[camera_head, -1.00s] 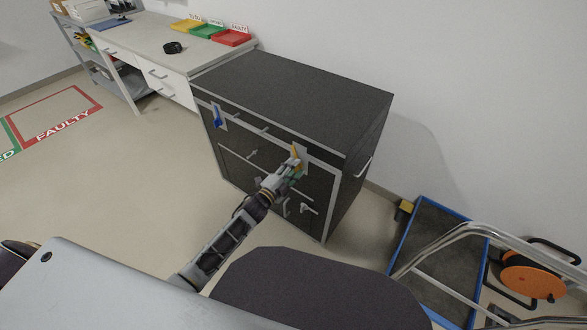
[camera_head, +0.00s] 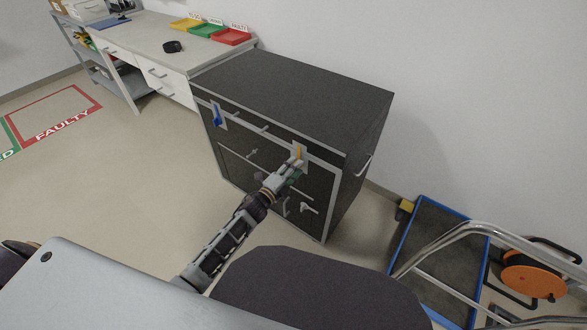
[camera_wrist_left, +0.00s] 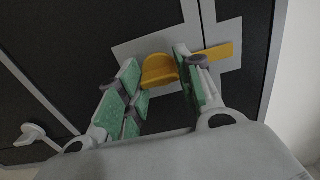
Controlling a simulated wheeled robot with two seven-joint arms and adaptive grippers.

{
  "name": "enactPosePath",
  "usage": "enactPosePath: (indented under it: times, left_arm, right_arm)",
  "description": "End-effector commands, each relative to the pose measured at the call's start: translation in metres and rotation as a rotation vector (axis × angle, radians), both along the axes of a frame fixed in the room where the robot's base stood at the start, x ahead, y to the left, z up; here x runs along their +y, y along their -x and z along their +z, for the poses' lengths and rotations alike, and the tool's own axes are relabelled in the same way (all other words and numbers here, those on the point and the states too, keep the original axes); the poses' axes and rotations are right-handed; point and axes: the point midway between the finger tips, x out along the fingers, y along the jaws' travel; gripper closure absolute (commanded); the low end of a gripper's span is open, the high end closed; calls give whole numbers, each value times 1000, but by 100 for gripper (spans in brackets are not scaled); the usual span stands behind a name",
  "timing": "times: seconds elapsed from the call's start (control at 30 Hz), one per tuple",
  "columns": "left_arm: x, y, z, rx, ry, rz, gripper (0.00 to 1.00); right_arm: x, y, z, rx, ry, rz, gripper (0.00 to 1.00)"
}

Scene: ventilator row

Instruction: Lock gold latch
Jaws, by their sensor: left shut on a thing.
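The gold latch (camera_head: 297,151) is on the front of the dark case, near its upper right. In the left wrist view its gold tab (camera_wrist_left: 158,71) sits between my fingers, and a gold strip (camera_wrist_left: 217,52) extends to the right past the right finger on a light plate (camera_wrist_left: 228,33). My left gripper (camera_head: 294,163) is at the latch. In the left wrist view the left gripper (camera_wrist_left: 160,85) is shut on the latch tab. Its fingers hide part of the latch. My right gripper is not in view.
The dark case (camera_head: 300,85) has a blue latch (camera_head: 217,118) at its left. A workbench (camera_head: 135,35) with coloured trays (camera_head: 232,37) stands behind left. A blue-edged trolley (camera_head: 435,240) and an orange reel (camera_head: 533,275) are at the right. Floor at left is clear.

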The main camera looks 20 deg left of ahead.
Motion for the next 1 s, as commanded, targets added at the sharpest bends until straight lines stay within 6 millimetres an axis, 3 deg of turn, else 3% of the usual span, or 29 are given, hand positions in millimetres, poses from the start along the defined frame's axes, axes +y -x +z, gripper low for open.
enactPosePath:
  times: [0.07,0.1,0.23,0.67,1.0]
  left_arm:
    - [-1,1,-1,0,-2,-2,100]
    - [-1,1,-1,0,-2,-2,60]
    - [-1,0,-1,1,-1,-2,43]
    - [0,2,-1,1,0,0,43]
    - [7,19,-1,2,0,0,43]
  right_arm:
    - [0,0,-1,0,0,0,100]
    - [0,0,-1,0,0,0,100]
    - [0,0,-1,0,-1,-1,100]
    - [1,-3,0,-4,-2,-3,100]
    - [0,-1,0,-3,-2,-2,100]
